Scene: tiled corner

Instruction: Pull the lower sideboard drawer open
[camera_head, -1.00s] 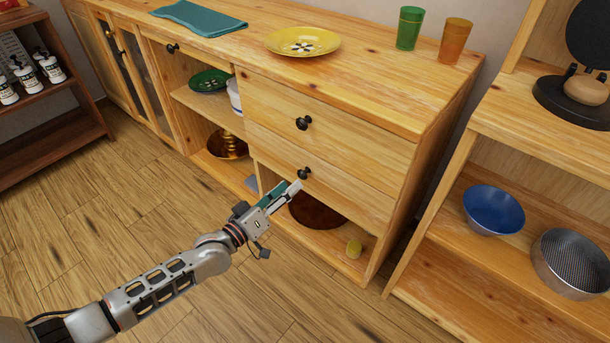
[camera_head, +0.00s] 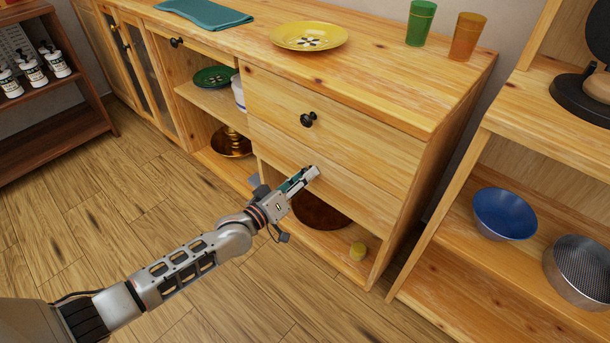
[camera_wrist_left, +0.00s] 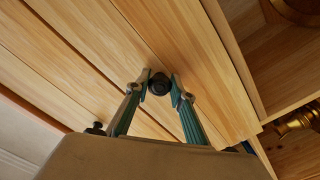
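The wooden sideboard has an upper drawer with a black knob (camera_head: 308,120) and a lower drawer (camera_head: 370,192) under it. The lower drawer front looks flush with the sideboard, with no clear gap. My left gripper (camera_head: 313,172) is at the lower drawer front and hides its knob in the head view. In the left wrist view, the dark round lower knob (camera_wrist_left: 160,84) sits between the two fingertips of my left gripper (camera_wrist_left: 161,78). The fingertips appear to touch it on both sides. My right gripper is not in view.
A yellow plate (camera_head: 309,36), a teal cloth (camera_head: 205,14), a green cup (camera_head: 420,24) and an orange cup (camera_head: 468,37) stand on the sideboard top. A shelf with a blue bowl (camera_head: 504,214) is at the right. The floor in front is clear.

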